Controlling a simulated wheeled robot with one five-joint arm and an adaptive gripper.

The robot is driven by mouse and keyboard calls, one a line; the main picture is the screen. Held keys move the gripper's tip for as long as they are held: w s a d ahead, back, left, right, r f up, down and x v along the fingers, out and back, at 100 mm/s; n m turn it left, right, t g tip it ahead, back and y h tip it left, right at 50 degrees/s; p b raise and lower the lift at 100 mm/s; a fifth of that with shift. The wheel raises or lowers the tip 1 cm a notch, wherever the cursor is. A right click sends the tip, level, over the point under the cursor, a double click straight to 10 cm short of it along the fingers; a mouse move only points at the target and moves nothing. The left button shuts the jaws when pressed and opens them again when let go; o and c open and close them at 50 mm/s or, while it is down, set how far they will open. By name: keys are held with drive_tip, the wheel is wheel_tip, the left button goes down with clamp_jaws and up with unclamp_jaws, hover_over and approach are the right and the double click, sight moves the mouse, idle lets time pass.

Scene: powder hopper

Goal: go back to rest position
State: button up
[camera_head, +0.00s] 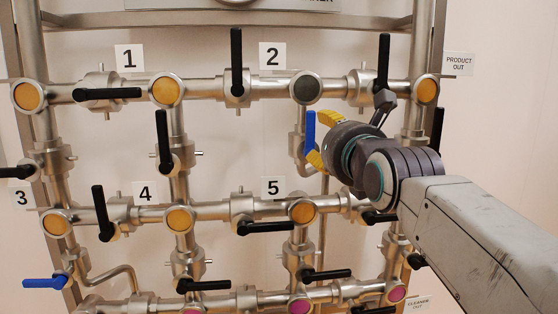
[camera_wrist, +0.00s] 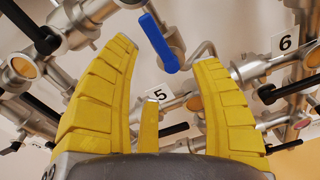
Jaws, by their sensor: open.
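My gripper (camera_head: 322,138) is in the right half of the head view, in front of the pipe rack, with its yellow fingers spread. Beside it is an upright blue valve handle (camera_head: 310,132), on the left of the fingers. In the wrist view my gripper (camera_wrist: 164,58) is open and empty, with the yellow fingers wide apart. The blue handle (camera_wrist: 158,42) shows beyond and between the fingertips there, apart from them. The valve body behind the gripper is partly hidden in the head view.
Steel pipes with several black-handled valves fill the wall ahead. A black handle (camera_head: 384,62) stands upright above my wrist. Another blue handle (camera_head: 44,283) lies level at the lower left. Number labels such as 5 (camera_head: 273,187) mark the valves. Pipes surround the gripper closely.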

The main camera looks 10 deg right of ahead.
drive_tip(key=s+f+m+g+p, duration=0.7)
drive_tip(key=s+f+m+p, duration=0.2)
drive_tip(key=s+m, duration=0.5)
drive_tip(key=s+f+m+g+p, duration=0.7)
drive_tip(key=s+m, duration=0.6)
drive_tip(key=m, duration=0.6)
wheel_tip(320, 180, down, 3)
drive_tip(key=shift+s+d+f+p, duration=0.2)
drive_tip(key=shift+s+p, duration=0.15)
drive_tip(key=shift+p, duration=0.6)
